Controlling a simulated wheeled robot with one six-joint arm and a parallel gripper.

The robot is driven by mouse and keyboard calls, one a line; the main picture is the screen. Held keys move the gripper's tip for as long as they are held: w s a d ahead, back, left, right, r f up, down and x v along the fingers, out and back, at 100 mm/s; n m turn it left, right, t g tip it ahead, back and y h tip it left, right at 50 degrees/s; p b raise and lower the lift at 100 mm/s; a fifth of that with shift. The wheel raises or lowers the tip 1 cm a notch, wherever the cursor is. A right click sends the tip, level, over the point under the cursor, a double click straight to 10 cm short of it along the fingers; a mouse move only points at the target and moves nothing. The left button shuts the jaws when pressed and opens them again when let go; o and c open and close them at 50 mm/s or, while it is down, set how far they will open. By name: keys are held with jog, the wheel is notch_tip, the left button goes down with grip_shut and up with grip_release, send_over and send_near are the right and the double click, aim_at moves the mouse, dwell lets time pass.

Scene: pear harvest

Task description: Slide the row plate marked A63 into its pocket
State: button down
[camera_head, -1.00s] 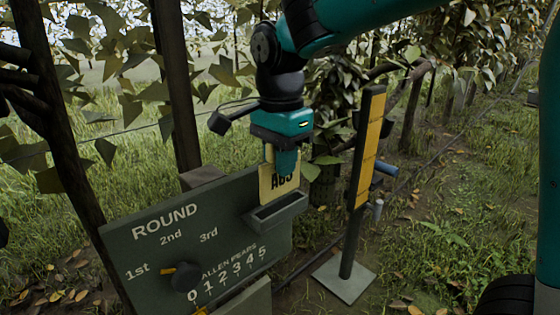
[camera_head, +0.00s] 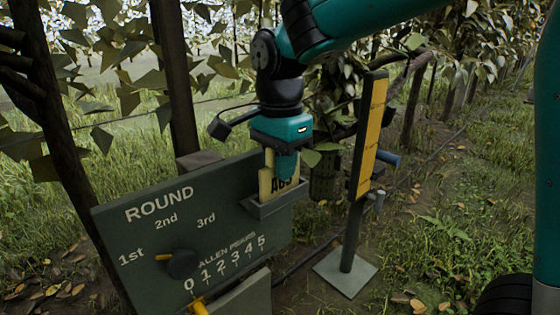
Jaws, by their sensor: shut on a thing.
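The pocket (camera_head: 276,203) is a grey open-topped holder on the right part of the green board. The plate's lower edge is hidden behind the pocket's front wall, so it appears to be inside the opening. I cannot see how deep it sits.
The green board (camera_head: 140,236) carries a ROUND dial with a dark knob (camera_head: 183,264) and a fallen-pears scale with a yellow pointer (camera_head: 198,306). A yellow measuring post (camera_head: 370,135) stands close on the right on a square base (camera_head: 345,275). Branches and leaves surround the arm.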

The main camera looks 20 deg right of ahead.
jog(key=c, duration=1)
grip_release()
jog(key=shift+r, duration=0.1)
notch_tip(320, 180, up, 5)
jog(key=p, duration=0.5)
jog(key=shift+p, duration=0.4)
